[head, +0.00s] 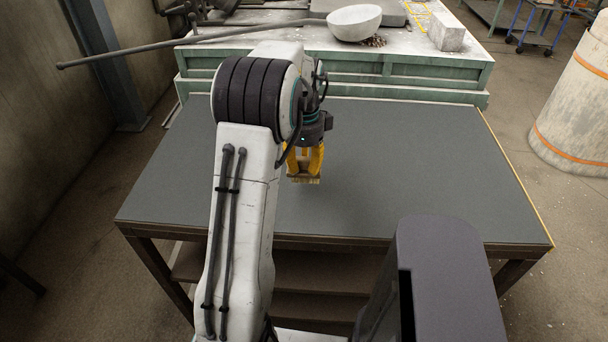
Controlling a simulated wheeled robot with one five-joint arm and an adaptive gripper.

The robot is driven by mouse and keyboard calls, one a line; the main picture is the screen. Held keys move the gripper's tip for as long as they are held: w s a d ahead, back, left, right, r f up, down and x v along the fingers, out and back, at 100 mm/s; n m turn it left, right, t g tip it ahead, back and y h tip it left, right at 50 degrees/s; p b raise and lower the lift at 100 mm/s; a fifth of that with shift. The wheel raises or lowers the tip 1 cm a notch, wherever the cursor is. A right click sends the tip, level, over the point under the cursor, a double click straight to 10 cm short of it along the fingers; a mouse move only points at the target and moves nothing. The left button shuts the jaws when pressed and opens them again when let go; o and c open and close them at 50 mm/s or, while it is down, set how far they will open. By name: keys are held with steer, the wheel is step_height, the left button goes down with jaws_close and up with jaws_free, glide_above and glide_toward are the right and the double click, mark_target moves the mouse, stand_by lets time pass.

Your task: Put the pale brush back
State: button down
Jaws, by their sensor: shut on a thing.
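My gripper (304,160), with yellow fingers, is over the middle of the grey table (420,175), right of my white arm. It is shut on the pale brush (305,180), whose pale tan lower edge shows between and below the fingertips. The rest of the brush is hidden by the fingers. I cannot tell whether the brush touches the table top or hangs a little above it.
A green-sided bench (400,72) stands behind the table. On it are a ladle (355,22) with a long handle reaching out left, and a pale block (446,36). A pale drum with orange bands (575,110) stands at right. The grey table top is otherwise clear.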

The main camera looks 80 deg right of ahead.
mark_target(304, 170)
steer(key=shift+f, duration=1.95)
steer(key=shift+f, duration=0.15)
steer(key=c, duration=1)
jaws_free()
step_height(304, 170, up, 12)
steer(key=shift+r+p, duration=0.15)
steer(key=shift+p, duration=0.2)
